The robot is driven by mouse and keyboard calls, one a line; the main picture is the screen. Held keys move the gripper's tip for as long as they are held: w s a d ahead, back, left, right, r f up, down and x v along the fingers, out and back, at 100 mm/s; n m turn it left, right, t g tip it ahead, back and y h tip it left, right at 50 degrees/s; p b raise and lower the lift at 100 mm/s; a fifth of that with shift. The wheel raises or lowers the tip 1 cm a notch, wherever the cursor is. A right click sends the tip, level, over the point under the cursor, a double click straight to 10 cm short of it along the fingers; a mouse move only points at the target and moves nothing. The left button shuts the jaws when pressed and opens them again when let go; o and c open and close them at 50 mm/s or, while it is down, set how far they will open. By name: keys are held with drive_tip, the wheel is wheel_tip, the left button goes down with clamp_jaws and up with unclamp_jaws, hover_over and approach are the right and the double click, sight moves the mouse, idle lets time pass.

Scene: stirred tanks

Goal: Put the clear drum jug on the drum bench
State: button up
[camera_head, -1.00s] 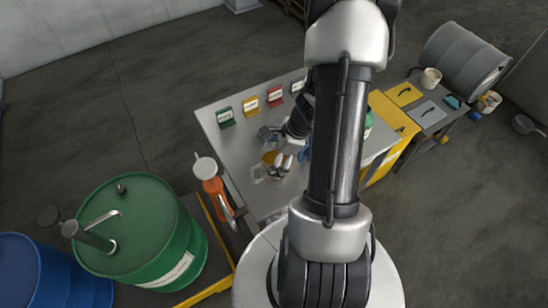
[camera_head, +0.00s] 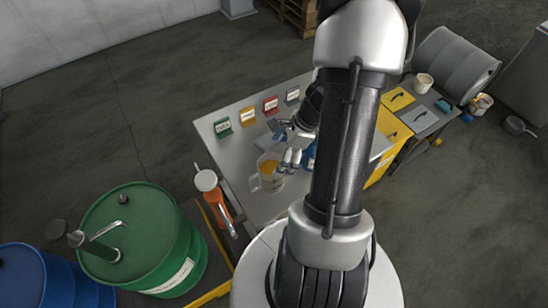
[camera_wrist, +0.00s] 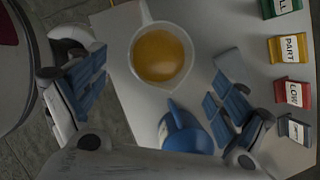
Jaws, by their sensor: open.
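The clear jug (camera_head: 268,170) holds amber liquid and stands upright on a grey bench top (camera_head: 236,160). I cannot tell from any label which surface is the drum bench.
A blue vessel (camera_wrist: 183,130) stands close between my fingers. Coloured signs (camera_head: 247,115) line the bench's far edge. A side table (camera_head: 425,115) and lying grey drum (camera_head: 455,62) are right.

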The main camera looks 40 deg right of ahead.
drive_tip(key=p+v, duration=0.1)
drive_tip(key=v, duration=0.3)
idle(0.5)
